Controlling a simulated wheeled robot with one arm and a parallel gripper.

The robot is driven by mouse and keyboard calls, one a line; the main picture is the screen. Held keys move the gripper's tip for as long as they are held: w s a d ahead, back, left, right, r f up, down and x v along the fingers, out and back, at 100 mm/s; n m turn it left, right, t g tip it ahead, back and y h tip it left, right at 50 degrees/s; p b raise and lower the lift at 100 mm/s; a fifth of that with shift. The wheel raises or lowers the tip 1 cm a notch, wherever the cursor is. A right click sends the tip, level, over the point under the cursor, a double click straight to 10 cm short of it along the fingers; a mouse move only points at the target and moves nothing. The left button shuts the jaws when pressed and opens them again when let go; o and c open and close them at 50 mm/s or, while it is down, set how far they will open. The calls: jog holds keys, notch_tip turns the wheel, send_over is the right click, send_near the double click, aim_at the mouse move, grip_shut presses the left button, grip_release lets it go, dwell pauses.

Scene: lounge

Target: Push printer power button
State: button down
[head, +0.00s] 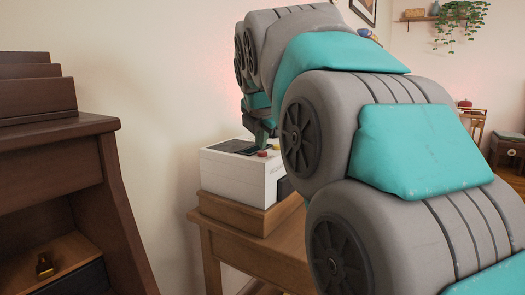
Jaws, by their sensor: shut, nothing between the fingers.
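The white printer (228,178) stands on a wooden base on a small wooden table, in the middle of the head view. Its top has a dark panel (231,147), with a small red button (262,154) and a small yellowish one (276,147) near the right front corner. Which one is the power button I cannot tell. My gripper (264,143) is shut and empty, pointing down just above the printer's top, close behind the red button. Whether it touches the printer is not clear. My arm hides the printer's right side.
The wooden table (258,258) bears the printer. A dark wooden desk (75,160) with shelves stands close on the left. A plain wall is behind the printer. A wall shelf with a hanging plant (460,18) is far off at the upper right.

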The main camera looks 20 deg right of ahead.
jog(key=shift+r+p, duration=1.35)
jog(key=shift+r, duration=1.65)
